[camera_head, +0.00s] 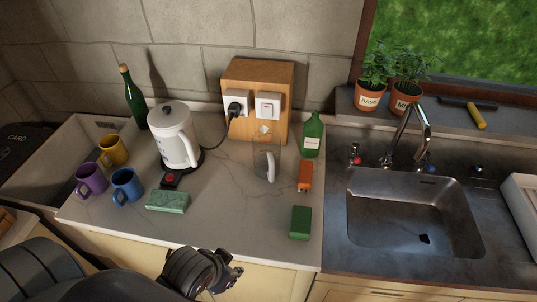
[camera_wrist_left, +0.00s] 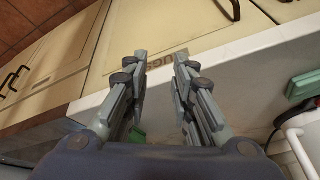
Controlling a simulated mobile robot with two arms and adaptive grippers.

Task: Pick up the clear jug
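The clear jug (camera_head: 262,160) stands upright on the pale counter, in front of the wooden socket box. It is see-through, and its pale handle, on the near right side, shows best. My left gripper (camera_head: 226,272) is at the counter's front edge, nearer than the jug and to its left, well apart from it. In the left wrist view the two fingers (camera_wrist_left: 161,58) are spread with nothing between their tips; the cupboard front and counter edge lie beyond. I cannot make out the jug there. My right gripper is not in view.
The white kettle (camera_head: 173,138) stands left of the jug, its cord running to the socket box (camera_head: 258,80). A pale green block (camera_head: 167,201) lies front left; the sink (camera_head: 410,215) is right.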

